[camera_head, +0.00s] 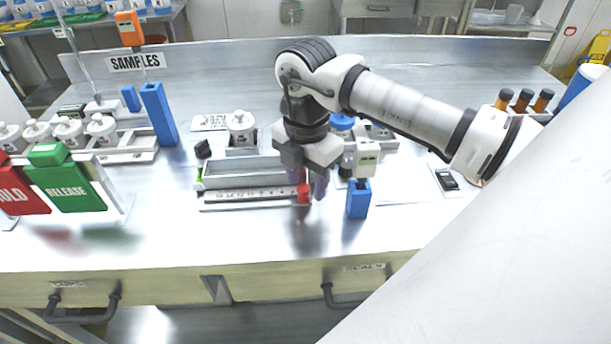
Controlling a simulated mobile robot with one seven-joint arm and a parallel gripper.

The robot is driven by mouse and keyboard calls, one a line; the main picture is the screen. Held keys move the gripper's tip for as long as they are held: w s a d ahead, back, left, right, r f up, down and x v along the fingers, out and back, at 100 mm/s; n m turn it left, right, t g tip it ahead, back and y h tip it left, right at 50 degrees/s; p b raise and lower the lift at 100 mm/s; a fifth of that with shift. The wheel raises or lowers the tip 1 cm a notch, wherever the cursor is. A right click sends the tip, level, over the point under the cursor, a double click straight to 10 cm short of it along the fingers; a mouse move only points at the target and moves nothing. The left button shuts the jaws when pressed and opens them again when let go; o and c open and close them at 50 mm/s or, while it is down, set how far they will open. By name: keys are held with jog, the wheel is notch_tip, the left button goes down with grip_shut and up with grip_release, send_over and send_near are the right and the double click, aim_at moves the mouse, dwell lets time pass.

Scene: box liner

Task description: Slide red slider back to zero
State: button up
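The red slider (303,194) is a small red block at the right end of a low ruled scale (240,196) along the front of a grey metal tray. My gripper (310,186) points down at the right end of that scale, with its fingers right at the red slider. One finger shows to the right of the slider, and another part shows above and behind it. I cannot tell from this view whether the fingers touch the slider or how far apart they are. The marks on the scale are too small to read.
A blue block (358,199) stands close to the right of my gripper. A tall blue holder (159,114) and a white-capped container (242,128) stand behind to the left. Green RELEASE (68,186) and red HOLD (16,190) signs stand at far left. The front table strip is clear.

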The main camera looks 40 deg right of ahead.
aim_at(306, 187)
notch_tip(306, 187, up, 14)
jog(key=p, duration=0.7)
jog(key=shift+f, duration=0.1)
